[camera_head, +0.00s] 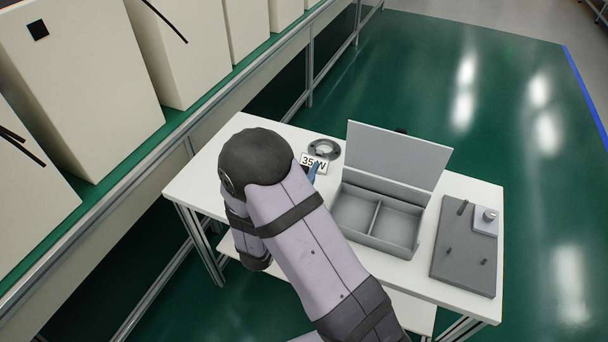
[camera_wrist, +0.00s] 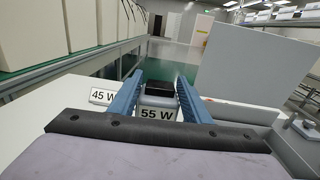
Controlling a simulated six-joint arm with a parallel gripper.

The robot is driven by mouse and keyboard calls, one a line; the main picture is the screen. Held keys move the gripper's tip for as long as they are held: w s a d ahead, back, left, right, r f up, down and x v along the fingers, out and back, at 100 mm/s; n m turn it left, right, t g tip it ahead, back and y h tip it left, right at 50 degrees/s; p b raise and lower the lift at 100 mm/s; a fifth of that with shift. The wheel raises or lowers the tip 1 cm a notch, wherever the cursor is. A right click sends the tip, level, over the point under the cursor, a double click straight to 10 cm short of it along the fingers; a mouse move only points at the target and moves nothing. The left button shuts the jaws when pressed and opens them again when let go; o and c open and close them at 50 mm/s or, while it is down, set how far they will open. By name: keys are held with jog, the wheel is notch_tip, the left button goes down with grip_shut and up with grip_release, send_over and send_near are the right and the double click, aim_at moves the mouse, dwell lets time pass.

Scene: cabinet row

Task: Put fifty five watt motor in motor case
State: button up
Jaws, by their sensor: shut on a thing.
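The fifty five watt motor (camera_wrist: 158,96), a grey body with a dark top, sits between the two blue fingers of my gripper (camera_wrist: 161,80) in the wrist view. My gripper is shut on it. The "55 W" label (camera_wrist: 157,114) shows just below the motor. In the head view my arm hides the motor and most of the gripper; only a bit of blue finger (camera_head: 313,172) shows. The motor case (camera_head: 376,243) is a grey box with two compartments that look empty and its lid (camera_head: 397,157) standing open, to the right of my gripper. The lid also shows in the wrist view (camera_wrist: 252,70).
A "35 W" label (camera_head: 312,161) stands near a round grey part (camera_head: 324,148) at the table's back edge. A "45 W" label (camera_wrist: 103,96) lies left of the motor. A grey plate (camera_head: 462,262) with pegs and a small block lies right of the case.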

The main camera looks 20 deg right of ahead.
jog(key=shift+r, duration=0.1)
jog(key=s+d+m+g+h+p, duration=0.1)
jog(key=s+d+m+g+h, duration=0.15)
jog(key=d, duration=0.65)
jog(key=n+t+y, duration=0.2)
send_over(352, 216)
jog(key=shift+h, duration=0.25)
jog(key=shift+f+b, duration=0.45)
jog(key=shift+f, duration=4.15)
